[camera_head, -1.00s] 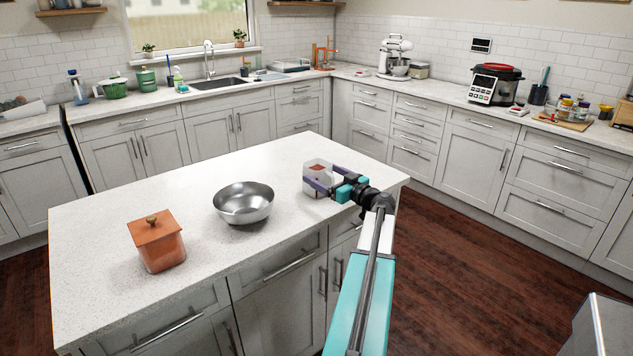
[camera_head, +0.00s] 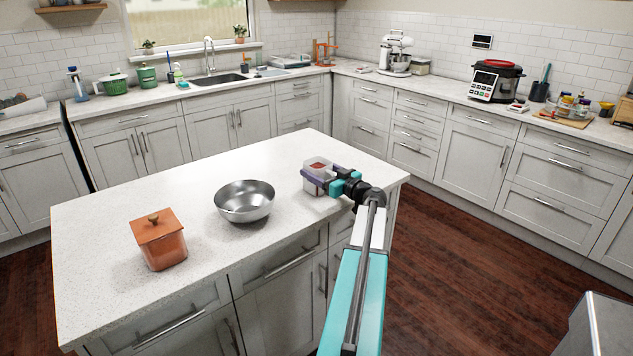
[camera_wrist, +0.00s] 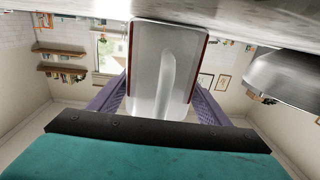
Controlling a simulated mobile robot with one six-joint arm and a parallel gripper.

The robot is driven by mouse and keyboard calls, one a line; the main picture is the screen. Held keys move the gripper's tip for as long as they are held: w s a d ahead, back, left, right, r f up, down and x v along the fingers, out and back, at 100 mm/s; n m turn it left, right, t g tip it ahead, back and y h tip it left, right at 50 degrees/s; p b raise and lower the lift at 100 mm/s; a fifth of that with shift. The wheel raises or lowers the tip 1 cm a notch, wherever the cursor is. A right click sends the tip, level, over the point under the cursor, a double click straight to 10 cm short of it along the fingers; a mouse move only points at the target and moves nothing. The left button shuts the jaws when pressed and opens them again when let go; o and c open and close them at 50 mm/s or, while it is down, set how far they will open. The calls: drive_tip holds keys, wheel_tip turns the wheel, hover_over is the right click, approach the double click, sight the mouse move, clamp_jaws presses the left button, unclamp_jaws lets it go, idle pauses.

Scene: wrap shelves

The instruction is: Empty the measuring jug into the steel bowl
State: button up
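The measuring jug (camera_head: 316,166) is a clear, boxy vessel with something red showing in it, upright on the island's right part. In the wrist view the jug (camera_wrist: 168,65) fills the middle, its handle facing the camera. My gripper (camera_head: 320,180) is level at the jug, one purple finger along each side. The fingers reach the jug's edges, but their tips are hidden behind it, so I cannot tell whether they press on it. The steel bowl (camera_head: 244,203) stands on the island left of the jug; its inside looks empty. The bowl (camera_wrist: 288,78) also shows at the wrist view's right.
An orange lidded canister (camera_head: 160,241) stands on the island (camera_head: 105,205) left of the bowl. The island top behind the bowl is clear. Back counters hold a stand mixer (camera_head: 395,55) and a pressure cooker (camera_head: 496,80), well away from the arm.

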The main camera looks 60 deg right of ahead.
drive_tip(key=c, duration=0.9)
drive_tip(key=shift+r, duration=0.25)
drive_tip(key=s+a+r+b, duration=0.1)
drive_tip(key=s+a, duration=0.2)
drive_tip(key=s, duration=0.1)
drive_tip(key=s+a+r+b, duration=0.2)
drive_tip(key=s+a, duration=0.1)
drive_tip(key=s, duration=0.1)
drive_tip(key=s+a+r+b, duration=0.1)
drive_tip(key=s+a, duration=0.2)
drive_tip(key=s, duration=0.2)
drive_tip(key=shift+a+r+b, duration=0.1)
drive_tip(key=shift+r+b, duration=0.2)
drive_tip(key=shift+b, duration=0.1)
drive_tip(key=shift+s, duration=0.1)
